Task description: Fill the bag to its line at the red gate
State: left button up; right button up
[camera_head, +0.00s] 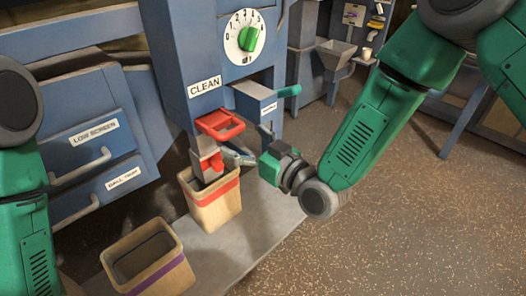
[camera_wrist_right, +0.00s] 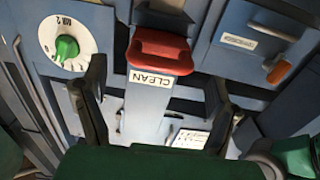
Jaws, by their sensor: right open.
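The red gate handle (camera_head: 220,124) juts from the blue machine just under the CLEAN label, above a grey and red spout (camera_head: 206,160). A tan bag (camera_head: 216,213) with a red line stands upright under the spout; its fill level cannot be made out. My right gripper (camera_head: 238,155) is open, just right of the spout and below the handle. In the right wrist view my right gripper's fingers (camera_wrist_right: 155,100) are spread apart and empty, with the red handle (camera_wrist_right: 160,50) ahead between them. My left gripper is out of view.
A second tan bag (camera_head: 150,262) with a purple line stands at the front left. A dial with a green knob (camera_head: 249,39) is above the gate. Labelled bins (camera_head: 95,140) are on the left. Open floor lies at the right.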

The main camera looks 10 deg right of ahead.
jog(key=v, duration=0.7)
jog(key=shift+s+d, duration=0.2)
dwell(7.1)
